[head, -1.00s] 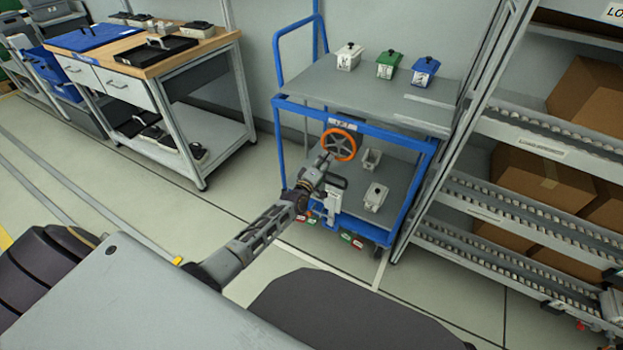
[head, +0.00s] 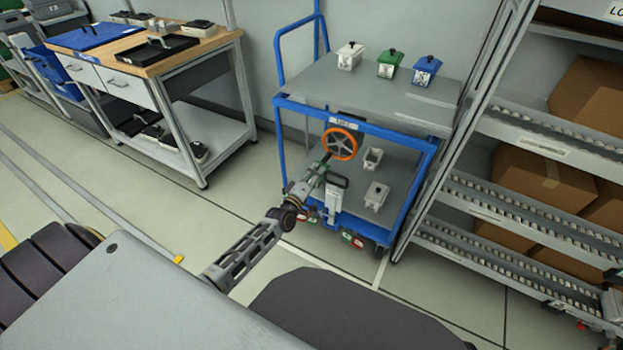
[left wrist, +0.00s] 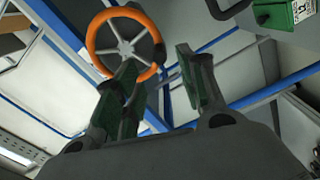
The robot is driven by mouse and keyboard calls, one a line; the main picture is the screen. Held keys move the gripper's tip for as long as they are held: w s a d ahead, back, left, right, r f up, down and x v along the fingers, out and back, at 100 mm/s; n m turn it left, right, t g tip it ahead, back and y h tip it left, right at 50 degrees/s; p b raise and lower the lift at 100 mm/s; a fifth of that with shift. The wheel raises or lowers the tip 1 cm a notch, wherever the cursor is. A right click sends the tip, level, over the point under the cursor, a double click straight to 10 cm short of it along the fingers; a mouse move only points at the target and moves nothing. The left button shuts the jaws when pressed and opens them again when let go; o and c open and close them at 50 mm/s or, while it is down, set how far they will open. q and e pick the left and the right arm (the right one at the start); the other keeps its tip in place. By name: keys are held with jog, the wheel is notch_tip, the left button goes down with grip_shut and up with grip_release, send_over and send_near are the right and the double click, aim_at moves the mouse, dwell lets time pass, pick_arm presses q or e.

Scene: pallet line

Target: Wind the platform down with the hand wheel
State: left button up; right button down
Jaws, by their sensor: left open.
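The hand wheel (head: 340,144) has an orange rim and grey spokes. It sits on the front of the blue-framed cart, just below the edge of the platform (head: 400,97). The grey platform carries a white, a green and a blue container. My left gripper (head: 326,160) is just below and left of the wheel in the head view. In the left wrist view the two fingers (left wrist: 160,85) are spread apart, and the orange wheel (left wrist: 124,44) is beyond them, partly hidden by the left finger. I cannot tell whether a finger touches the rim. My right gripper is not in view.
The cart's lower shelf (head: 397,178) holds two pale containers. A roller rack (head: 540,150) with cardboard boxes stands close on the right. A wood-topped workbench (head: 205,45) stands at the left. The floor between bench and cart is clear.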

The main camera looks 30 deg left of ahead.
pick_arm(q)
jog(key=shift+s, duration=1.05)
